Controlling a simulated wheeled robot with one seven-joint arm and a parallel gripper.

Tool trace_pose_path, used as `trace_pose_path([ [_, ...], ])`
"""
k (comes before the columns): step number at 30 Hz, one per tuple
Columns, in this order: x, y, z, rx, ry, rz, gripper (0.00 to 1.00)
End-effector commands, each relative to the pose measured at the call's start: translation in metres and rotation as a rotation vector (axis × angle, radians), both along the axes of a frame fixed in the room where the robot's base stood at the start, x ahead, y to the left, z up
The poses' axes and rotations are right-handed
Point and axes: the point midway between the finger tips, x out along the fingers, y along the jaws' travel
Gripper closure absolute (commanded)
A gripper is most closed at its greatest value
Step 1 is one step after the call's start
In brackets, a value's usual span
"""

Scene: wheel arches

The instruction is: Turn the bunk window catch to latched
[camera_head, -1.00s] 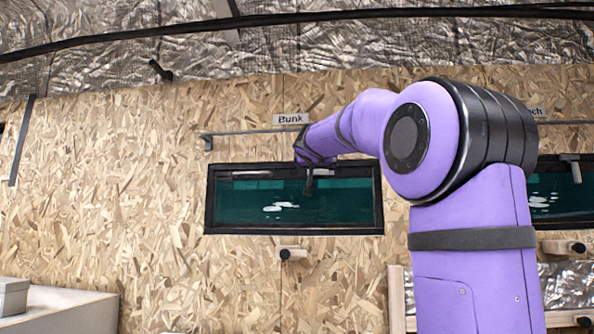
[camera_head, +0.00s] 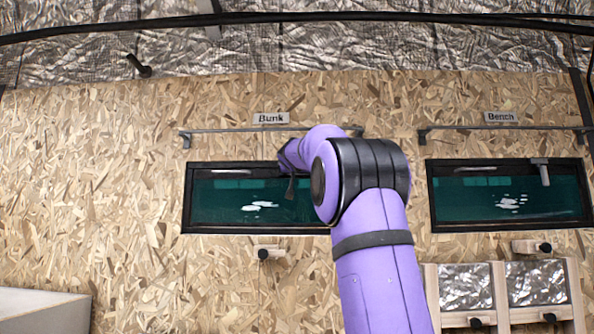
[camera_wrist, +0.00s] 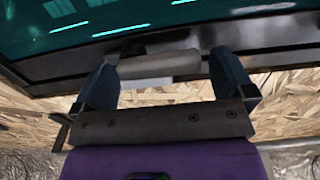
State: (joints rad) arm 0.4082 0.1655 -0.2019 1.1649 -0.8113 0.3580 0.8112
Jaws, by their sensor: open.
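The bunk window (camera_head: 225,200), a dark frame with a teal pane, is under the "Bunk" sign (camera_head: 271,118) in the head view. My gripper (camera_head: 291,186) is at its upper edge, and my arm covers the window's right end. The wrist view shows the catch as a pale grey lever (camera_wrist: 158,66) lying roughly along the dark window frame (camera_wrist: 272,58). My gripper (camera_wrist: 165,64) is open, with one finger near each end of the lever. I cannot tell whether either finger touches it. The catch is not clearly visible in the head view.
The bench window (camera_head: 505,195) is to the right, its catch (camera_head: 541,172) pointing down. A rail (camera_head: 225,132) runs above the bunk window. A white surface (camera_head: 40,312) stands at lower left.

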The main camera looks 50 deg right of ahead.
Motion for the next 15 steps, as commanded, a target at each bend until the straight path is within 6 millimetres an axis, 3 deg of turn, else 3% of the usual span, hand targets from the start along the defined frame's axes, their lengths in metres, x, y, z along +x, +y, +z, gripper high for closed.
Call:
trace_pose_path([
  [6, 0.0001, 0.0000, 0.0000, 0.000, 0.000, 0.000, 0.00],
  [8, 0.0001, 0.0000, 0.0000, 0.000, 0.000, 0.000, 0.11],
  [12, 0.0002, 0.0001, -0.0001, 0.000, 0.000, 0.000, 0.44],
  [15, 0.0002, 0.0001, -0.0001, 0.000, 0.000, 0.000, 0.44],
])
